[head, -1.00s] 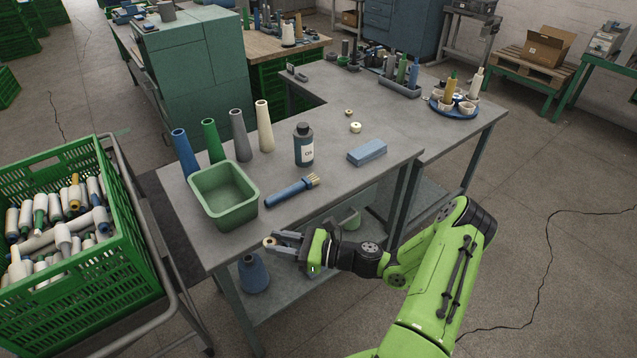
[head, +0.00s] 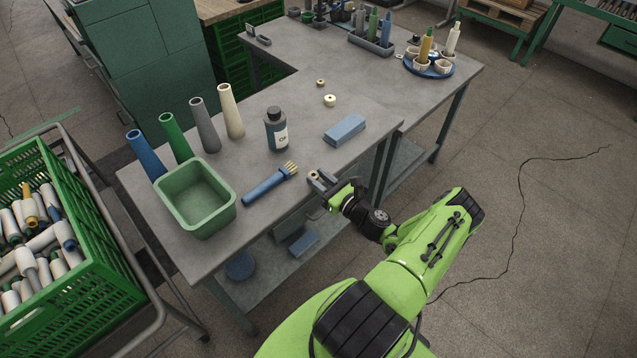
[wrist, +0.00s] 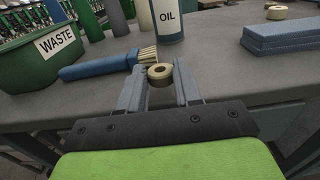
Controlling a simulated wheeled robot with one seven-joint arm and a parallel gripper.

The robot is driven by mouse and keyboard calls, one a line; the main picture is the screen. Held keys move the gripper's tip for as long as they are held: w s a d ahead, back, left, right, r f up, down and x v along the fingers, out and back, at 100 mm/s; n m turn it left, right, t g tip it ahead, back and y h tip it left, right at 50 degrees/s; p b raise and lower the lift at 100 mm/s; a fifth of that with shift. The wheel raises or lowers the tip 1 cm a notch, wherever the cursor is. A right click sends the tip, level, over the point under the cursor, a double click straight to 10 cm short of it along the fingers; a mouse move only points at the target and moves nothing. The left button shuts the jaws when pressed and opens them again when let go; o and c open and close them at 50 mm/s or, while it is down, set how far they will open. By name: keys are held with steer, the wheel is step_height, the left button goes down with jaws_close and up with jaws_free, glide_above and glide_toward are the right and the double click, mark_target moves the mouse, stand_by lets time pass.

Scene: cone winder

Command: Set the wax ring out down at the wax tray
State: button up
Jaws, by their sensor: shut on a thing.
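My gripper (head: 318,178) is shut on a small cream wax ring (wrist: 160,75), held between the two fingertips in the wrist view. The ring also shows small in the head view (head: 313,175). My gripper is at the front edge of the grey table, right of the brush. Two similar cream rings lie on the table, one larger (head: 330,101) and one smaller (head: 320,83) behind it. No tray carries a readable wax label. A round blue tray (head: 447,72) with pale cups and upright cones stands at the far right of the table.
A blue brush (head: 268,186), an oil bottle (head: 276,130) and a blue block (head: 345,129) stand or lie near my gripper. The green waste bin (head: 194,196) and several cones are at the left. The tabletop between block and round tray is clear.

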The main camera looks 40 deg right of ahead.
steer(key=shift+f, duration=0.7)
steer(key=shift+f, duration=0.15)
steer(key=o, duration=1)
